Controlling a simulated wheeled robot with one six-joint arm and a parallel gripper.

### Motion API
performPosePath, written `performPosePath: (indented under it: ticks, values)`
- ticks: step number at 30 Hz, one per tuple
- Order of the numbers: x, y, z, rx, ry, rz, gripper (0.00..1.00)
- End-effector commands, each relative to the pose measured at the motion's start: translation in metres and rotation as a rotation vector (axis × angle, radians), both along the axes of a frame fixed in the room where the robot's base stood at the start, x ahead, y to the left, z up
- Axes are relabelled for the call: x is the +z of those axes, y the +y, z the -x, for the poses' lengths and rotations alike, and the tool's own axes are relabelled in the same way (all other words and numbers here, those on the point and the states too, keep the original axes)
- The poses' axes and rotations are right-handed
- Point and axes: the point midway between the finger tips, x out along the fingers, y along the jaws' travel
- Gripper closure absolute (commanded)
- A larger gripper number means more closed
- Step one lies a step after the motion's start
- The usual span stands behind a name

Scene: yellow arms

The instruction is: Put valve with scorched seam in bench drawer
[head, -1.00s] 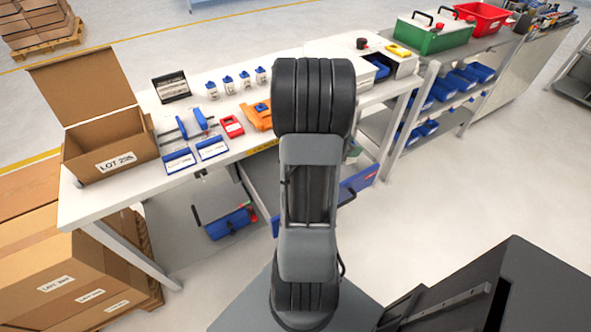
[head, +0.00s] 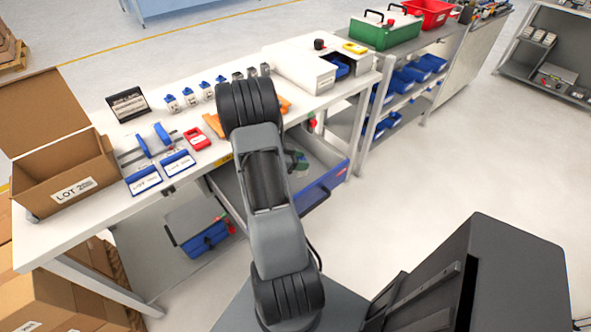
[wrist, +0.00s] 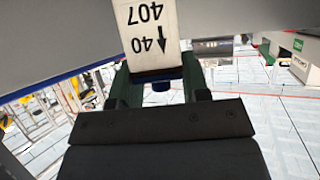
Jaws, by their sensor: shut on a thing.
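In the wrist view my gripper (wrist: 157,82) is shut on a white block-like valve (wrist: 148,35). Its label reads 407 and 40 with an arrow, and a dark band runs along its end by the fingers. I cannot tell whether that band is the scorched seam. In the head view my arm hides the gripper and the held valve. The bench drawer (head: 325,186) is pulled out under the bench, with a blue front and a grey inside. Small green things (head: 298,160) show inside it. Several blue-capped white valves (head: 190,97) stand on the bench.
A blue toolbox (head: 205,236) sits below. Open floor (head: 420,170) lies to the right.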

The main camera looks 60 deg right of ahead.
Motion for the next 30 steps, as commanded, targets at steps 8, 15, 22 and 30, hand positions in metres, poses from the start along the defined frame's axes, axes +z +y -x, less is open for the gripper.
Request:
performPosePath:
  ticks: [8,15,22,30]
  values:
    - [-0.015,0.002,-0.012,0.002,0.002,0.0,0.83]
    - [-0.044,0.003,-0.015,0.001,0.001,-0.001,0.83]
    - [-0.048,0.002,-0.015,0.001,0.0,0.0,0.83]
    - [-0.052,0.003,-0.015,0.001,0.0,0.0,0.83]
